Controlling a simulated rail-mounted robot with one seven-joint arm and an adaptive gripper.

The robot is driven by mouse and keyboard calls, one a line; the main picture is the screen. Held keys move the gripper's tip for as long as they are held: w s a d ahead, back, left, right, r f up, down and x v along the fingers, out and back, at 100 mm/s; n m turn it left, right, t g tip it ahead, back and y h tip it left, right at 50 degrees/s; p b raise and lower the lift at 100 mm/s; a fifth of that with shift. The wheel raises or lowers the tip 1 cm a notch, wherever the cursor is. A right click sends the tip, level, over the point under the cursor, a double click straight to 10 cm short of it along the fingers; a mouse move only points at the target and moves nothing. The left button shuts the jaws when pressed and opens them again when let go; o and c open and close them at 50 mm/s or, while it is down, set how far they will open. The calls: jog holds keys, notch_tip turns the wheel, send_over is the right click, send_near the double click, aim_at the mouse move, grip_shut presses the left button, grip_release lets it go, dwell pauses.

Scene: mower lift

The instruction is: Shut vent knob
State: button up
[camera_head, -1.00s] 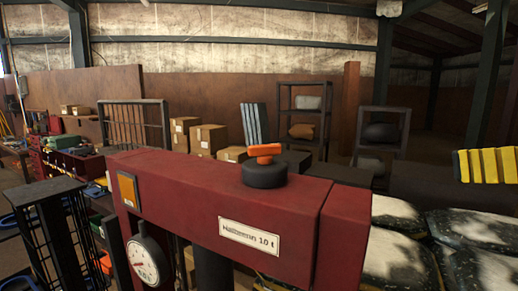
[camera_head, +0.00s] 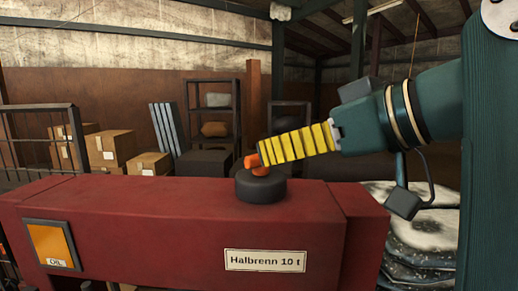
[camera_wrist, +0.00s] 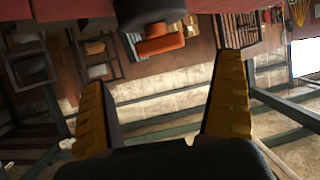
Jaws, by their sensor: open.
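The vent knob is an orange bar handle (camera_head: 252,160) on a round black base (camera_head: 261,186), on top of the red press beam (camera_head: 180,215). In the head view my yellow-fingered gripper (camera_head: 263,152) comes in from the right, its tips at the orange handle and partly covering it. In the wrist view the orange handle (camera_wrist: 160,46) and black base (camera_wrist: 150,12) lie at the upper middle, beyond the open fingers (camera_wrist: 160,70) and between their lines. No grip on the handle shows. Whether a finger touches it cannot be told.
The beam carries a "Halbrenn 10 t" label (camera_head: 265,260) and an orange OIL plate (camera_head: 51,246). Cardboard boxes (camera_head: 108,148), a dark shelf (camera_head: 213,115) and a wire cage (camera_head: 40,140) stand behind. Pale-topped sacks (camera_head: 420,235) lie at the right. The beam top left of the knob is clear.

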aim_at(261, 163)
jog(key=p+x, duration=0.1)
jog(key=x, duration=0.6)
jog(key=shift+r+p, duration=0.15)
jog(key=shift+p, duration=0.25)
jog(key=shift+w+a+f, duration=0.3)
jog(key=shift+w+a, duration=0.05)
jog(key=c, duration=1.2)
